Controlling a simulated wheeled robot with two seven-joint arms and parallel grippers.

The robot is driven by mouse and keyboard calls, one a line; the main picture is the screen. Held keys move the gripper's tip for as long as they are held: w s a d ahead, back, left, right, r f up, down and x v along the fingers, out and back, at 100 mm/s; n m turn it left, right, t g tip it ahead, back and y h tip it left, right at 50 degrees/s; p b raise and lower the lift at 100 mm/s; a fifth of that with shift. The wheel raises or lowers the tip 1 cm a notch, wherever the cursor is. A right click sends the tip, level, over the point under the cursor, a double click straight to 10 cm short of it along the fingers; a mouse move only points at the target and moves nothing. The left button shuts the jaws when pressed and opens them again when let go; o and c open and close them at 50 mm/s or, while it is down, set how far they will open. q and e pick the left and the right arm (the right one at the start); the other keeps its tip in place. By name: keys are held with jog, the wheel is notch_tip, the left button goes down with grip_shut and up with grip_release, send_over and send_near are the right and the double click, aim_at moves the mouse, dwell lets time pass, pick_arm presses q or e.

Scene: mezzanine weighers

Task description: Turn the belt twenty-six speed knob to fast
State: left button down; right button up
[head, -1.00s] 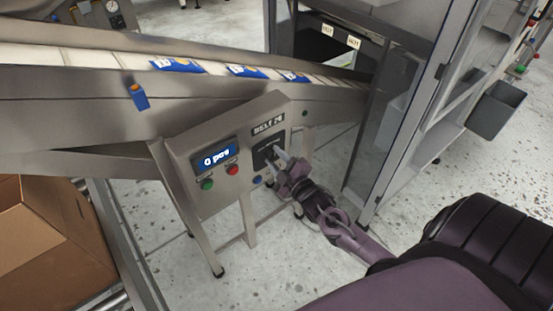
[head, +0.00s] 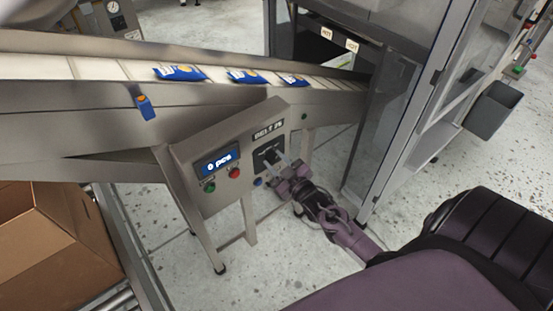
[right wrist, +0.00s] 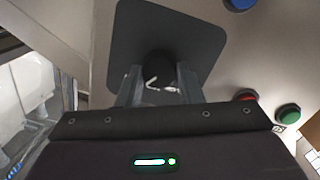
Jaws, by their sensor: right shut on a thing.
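The belt twenty-six control panel (head: 228,140) is a grey box under the inclined conveyor, with a "BELT 26" label (head: 268,131). Its dark speed knob (right wrist: 160,66) sits on a black square plate (right wrist: 205,45), which also shows in the head view (head: 262,151). My right gripper (head: 275,161) reaches the plate from the lower right. In the right wrist view its two fingers (right wrist: 160,84) are shut on the knob, one on each side. A short white mark shows on the knob; the dial's wording is not readable. My left gripper is not in view.
Blue bags (head: 180,73) lie on the belt. A cabinet (head: 385,120) stands close on the right.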

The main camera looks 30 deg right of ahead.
jog(key=shift+m+p, duration=0.4)
jog(key=shift+m, duration=0.6)
jog(key=o, duration=1)
jog(key=shift+s, duration=0.15)
jog(key=s, duration=0.7)
jog(key=shift+s+d+r+b, duration=0.1)
jog(key=shift+s+r+b, duration=0.2)
jog(key=shift+b, duration=0.1)
jog(key=shift+f, duration=0.1)
